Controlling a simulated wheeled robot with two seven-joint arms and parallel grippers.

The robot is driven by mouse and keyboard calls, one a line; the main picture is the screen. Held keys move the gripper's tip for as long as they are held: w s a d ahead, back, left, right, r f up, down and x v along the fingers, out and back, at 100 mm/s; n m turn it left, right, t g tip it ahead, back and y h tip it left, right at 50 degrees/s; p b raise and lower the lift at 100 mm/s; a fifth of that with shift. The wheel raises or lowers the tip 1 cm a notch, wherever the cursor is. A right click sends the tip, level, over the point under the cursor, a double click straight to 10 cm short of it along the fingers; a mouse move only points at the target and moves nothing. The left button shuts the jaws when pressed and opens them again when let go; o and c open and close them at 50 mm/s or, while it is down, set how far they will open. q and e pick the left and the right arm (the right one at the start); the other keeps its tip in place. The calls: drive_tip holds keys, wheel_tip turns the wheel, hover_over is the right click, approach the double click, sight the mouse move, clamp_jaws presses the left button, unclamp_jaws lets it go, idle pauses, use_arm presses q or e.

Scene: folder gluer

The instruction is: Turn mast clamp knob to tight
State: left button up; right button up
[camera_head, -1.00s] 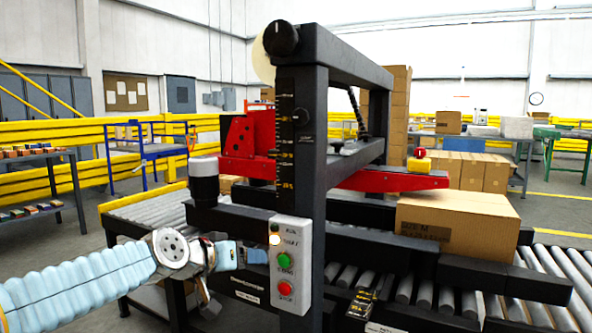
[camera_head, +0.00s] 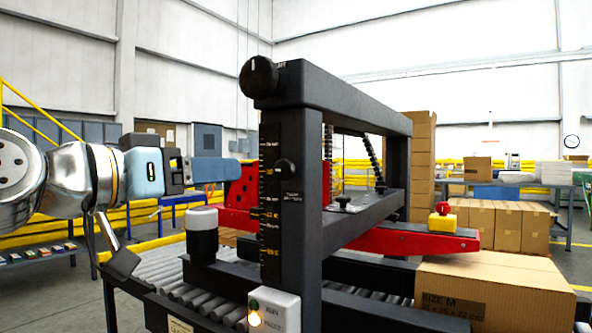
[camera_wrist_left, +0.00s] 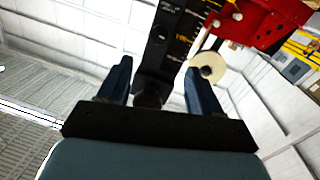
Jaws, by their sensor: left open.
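A larger black knob (camera_head: 258,76) with a white pointer line is at the top corner. I cannot read their markings. My left gripper (camera_head: 226,170) points right toward the mast at about the small knob's height, apart from it. In the left wrist view its two fingers (camera_wrist_left: 158,88) are spread and empty, with the mast beyond them. A dark round knob (camera_wrist_left: 148,98) appears between the fingers, apparently the top one. My right gripper is out of view.
A white-capped black cylinder (camera_head: 202,235) stands left of the mast. A control panel (camera_head: 274,309) with a lit amber lamp is at the bottom. Red plates (camera_head: 420,239) extend behind the mast. A cardboard box (camera_head: 490,292) rests on the conveyor at right.

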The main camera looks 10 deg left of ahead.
sight(280, 169)
use_arm(q)
drive_tip(key=p+x, duration=0.3)
drive_tip(key=x, duration=1.1)
drive_tip(key=shift+a, duration=0.1)
drive_tip(key=shift+c, duration=0.2)
drive_tip(key=c, duration=1)
